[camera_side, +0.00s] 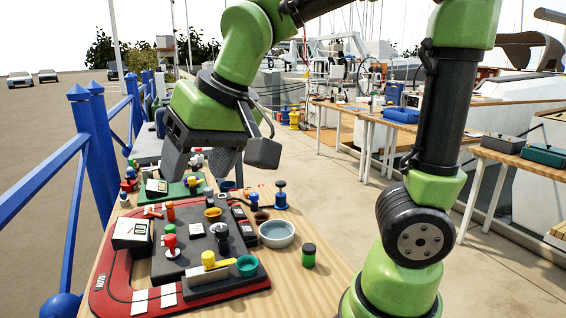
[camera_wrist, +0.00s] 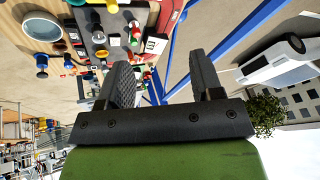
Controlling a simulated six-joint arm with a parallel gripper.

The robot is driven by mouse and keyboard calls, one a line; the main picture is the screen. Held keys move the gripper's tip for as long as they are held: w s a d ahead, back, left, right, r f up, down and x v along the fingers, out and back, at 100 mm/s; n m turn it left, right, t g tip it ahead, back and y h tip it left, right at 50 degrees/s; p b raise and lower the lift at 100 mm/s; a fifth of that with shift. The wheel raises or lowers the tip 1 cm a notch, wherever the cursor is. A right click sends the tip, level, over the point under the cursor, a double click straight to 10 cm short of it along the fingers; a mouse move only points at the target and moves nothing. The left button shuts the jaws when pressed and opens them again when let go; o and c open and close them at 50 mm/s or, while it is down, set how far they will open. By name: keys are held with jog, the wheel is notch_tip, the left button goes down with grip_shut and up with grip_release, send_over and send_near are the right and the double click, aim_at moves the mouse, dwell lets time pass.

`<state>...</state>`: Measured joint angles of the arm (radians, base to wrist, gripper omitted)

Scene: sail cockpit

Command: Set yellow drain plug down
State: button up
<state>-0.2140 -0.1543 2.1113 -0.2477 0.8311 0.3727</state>
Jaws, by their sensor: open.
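A yellow piece with a round knob and a flat bar (camera_side: 208,260) lies on a dark grey block at the front of the near panel. A smaller yellow piece (camera_side: 194,182) shows on the green board farther back; I cannot tell which one is the drain plug. My gripper (camera_side: 218,155) hangs above the far part of the table, with its jaws wide apart. In the wrist view my gripper (camera_wrist: 162,75) has nothing between its fingers, and a small yellow piece (camera_wrist: 102,53) shows left of them.
The red-rimmed panel (camera_side: 112,285) carries a red knob (camera_side: 170,240), a green cup (camera_side: 247,265) and a white gauge (camera_side: 132,232). A blue railing (camera_side: 95,150) runs along the left.

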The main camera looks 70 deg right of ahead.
jog(key=s+d+t, duration=0.1)
jog(key=s+d, duration=0.1)
jog(key=s, duration=0.7)
jog(key=shift+s+d+r+t+y, duration=0.2)
jog(key=shift+s+r+t+y, duration=0.1)
jog(key=shift+s+r+y, duration=0.1)
jog(key=shift+o, duration=0.4)
jog(key=shift+s+f, duration=0.2)
jog(key=shift+s, duration=0.35)
